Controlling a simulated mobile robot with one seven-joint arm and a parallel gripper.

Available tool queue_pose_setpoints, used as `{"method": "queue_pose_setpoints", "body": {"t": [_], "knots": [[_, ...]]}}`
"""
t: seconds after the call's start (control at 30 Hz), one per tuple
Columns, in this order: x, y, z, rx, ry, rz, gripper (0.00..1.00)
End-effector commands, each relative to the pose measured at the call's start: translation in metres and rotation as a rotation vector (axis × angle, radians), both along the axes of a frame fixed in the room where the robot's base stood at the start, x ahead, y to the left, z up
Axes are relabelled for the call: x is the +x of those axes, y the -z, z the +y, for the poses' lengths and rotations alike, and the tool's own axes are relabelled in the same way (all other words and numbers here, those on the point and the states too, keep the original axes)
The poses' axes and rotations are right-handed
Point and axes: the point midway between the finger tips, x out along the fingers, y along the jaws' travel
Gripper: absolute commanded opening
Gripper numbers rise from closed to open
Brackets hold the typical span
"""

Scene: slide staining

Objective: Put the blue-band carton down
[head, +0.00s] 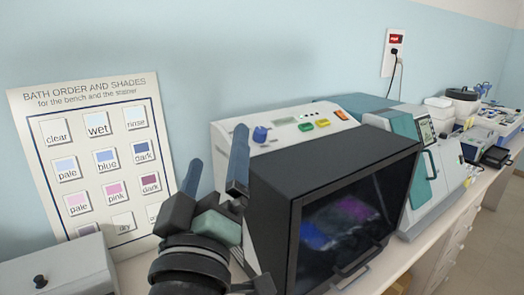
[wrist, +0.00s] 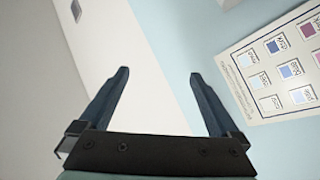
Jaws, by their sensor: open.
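My gripper (head: 215,172) is raised above the bench in front of the wall chart, with its fingers pointing up. Its two blue-grey fingers are apart with nothing between them. In the wrist view my gripper (wrist: 158,85) also shows open and empty, with wall behind it. I cannot make out a blue-band carton in either view.
A dark-fronted black box (head: 275,180) stands right beside my gripper. Behind it is a cream machine (head: 285,128) with coloured buttons. A teal and white machine (head: 425,165) stands further right. The chart (head: 90,150) hangs on the wall. A grey box (head: 70,272) is at lower left.

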Motion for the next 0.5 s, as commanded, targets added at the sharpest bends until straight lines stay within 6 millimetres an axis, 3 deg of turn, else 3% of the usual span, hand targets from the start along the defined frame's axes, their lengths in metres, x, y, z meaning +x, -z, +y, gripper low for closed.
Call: {"method": "queue_pose_setpoints", "body": {"t": [0.03, 0.1, 0.2, 0.3, 0.5], "knots": [[-0.016, -0.046, -0.018, 0.142, -0.047, -0.113, 0.98], [-0.041, -0.094, -0.034, 0.313, -0.138, -0.243, 0.98], [-0.076, -0.142, -0.049, 0.481, -0.266, -0.381, 0.98], [-0.1, -0.169, -0.057, 0.573, -0.357, -0.463, 0.98], [-0.113, -0.18, -0.06, 0.621, -0.409, -0.498, 0.98]]}}
